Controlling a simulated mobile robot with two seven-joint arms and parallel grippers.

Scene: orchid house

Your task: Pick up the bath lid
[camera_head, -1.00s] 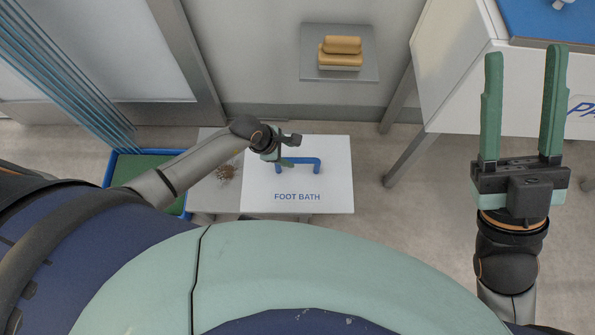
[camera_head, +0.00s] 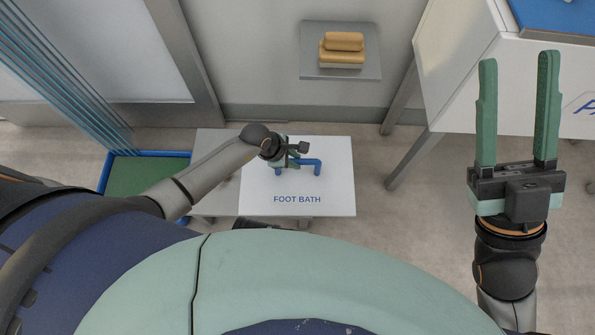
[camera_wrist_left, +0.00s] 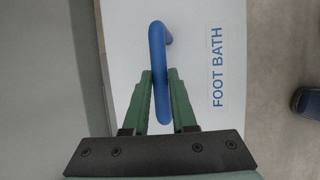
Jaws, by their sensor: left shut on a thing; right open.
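The bath lid (camera_head: 330,182) is a flat white panel marked FOOT BATH, with a blue bar handle (camera_head: 317,163). It lies level in the head view. It also shows in the left wrist view (camera_wrist_left: 200,30), with the blue handle (camera_wrist_left: 160,35) upright between the fingers. My left gripper (camera_head: 292,161) is over the lid, and its fingers (camera_wrist_left: 160,78) are shut on the handle; the arm hides part of the handle. I cannot tell whether the lid is clear of its support. My right gripper (camera_head: 517,65) is open and empty, far to the right.
A blue-rimmed tray (camera_head: 104,175) with a green floor is at the left of a pale grey surface (camera_head: 214,206). A shelf (camera_head: 310,68) with tan rolls is on the wall. A white table (camera_head: 450,85) stands at the right. Floor shows right of the lid.

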